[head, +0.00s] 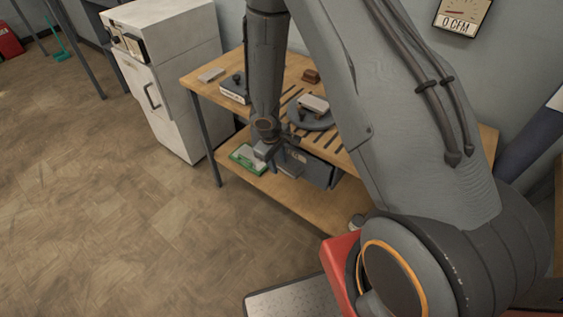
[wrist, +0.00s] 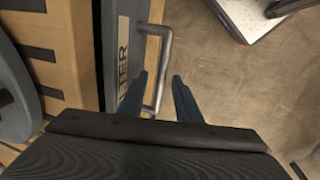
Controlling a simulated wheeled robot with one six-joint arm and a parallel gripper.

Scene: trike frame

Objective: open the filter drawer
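The filter drawer (head: 318,174) is a dark grey box under the slotted wooden bench, and my arm partly covers it in the head view. In the wrist view its grey front (wrist: 122,18) carries a pale label ending in "TER". A metal bar handle (wrist: 166,45) stands out from that front. My gripper (wrist: 159,78) is open, one finger on each side of the handle bar in the picture. Whether the fingers touch the bar, I cannot tell. In the head view my gripper (head: 268,148) is just in front of the drawer, below the bench top.
The wooden bench (head: 205,75) holds small items and a round grey piece. A green-edged tray (head: 247,160) lies on the lower shelf (head: 285,195), left of the drawer. A white cabinet (head: 178,75) stands to the left. The floor (head: 130,220) in front is clear.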

